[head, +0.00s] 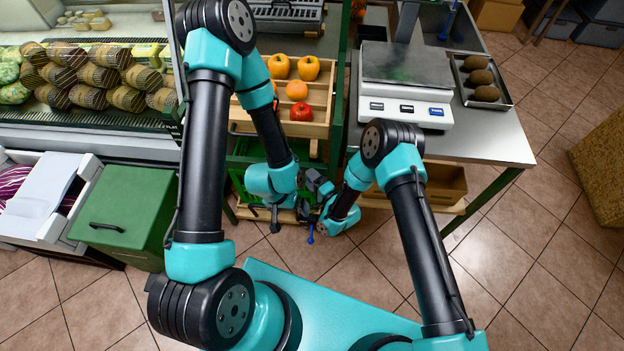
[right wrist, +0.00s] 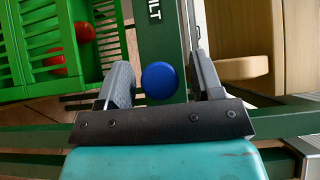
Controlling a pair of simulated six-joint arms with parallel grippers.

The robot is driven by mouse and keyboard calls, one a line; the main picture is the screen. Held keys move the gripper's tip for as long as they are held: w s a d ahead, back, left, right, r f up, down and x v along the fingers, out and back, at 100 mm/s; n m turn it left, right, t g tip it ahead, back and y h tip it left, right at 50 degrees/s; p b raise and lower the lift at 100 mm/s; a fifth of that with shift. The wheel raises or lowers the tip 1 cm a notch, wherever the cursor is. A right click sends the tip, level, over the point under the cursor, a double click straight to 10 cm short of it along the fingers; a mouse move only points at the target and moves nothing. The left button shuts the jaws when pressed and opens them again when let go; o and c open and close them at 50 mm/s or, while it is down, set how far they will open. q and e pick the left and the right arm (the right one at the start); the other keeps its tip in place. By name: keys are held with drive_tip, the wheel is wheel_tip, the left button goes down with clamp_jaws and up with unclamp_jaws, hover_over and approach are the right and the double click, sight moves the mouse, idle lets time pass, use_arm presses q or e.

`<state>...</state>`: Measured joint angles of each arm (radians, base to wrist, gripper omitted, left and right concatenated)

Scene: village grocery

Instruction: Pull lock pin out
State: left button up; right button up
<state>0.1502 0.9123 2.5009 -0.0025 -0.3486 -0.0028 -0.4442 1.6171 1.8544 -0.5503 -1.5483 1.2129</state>
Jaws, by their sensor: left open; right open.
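A round blue knob (right wrist: 159,80), the lock pin's head as it appears, sits in front of a green post in the right wrist view. My right gripper (right wrist: 161,84) is open, with one finger on each side of the knob. I see gaps between knob and fingers; the pin's shaft is hidden behind the knob. In the head view my right gripper (head: 318,185) is at the front of the stand, close beside my left gripper (head: 276,216). The left gripper is open and empty, pointing down. A small blue piece (head: 311,233) shows below the right gripper there; I cannot tell if it is the pin.
The green post (right wrist: 158,35) carries the letters "ILT". A green crate (right wrist: 45,45) with red produce is left of it, a wooden box (right wrist: 238,40) right. In the head view a wooden produce tray (head: 315,130) and a scale table (head: 500,140) stand close behind the grippers.

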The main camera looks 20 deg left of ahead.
clamp_jaws()
idle(0.4)
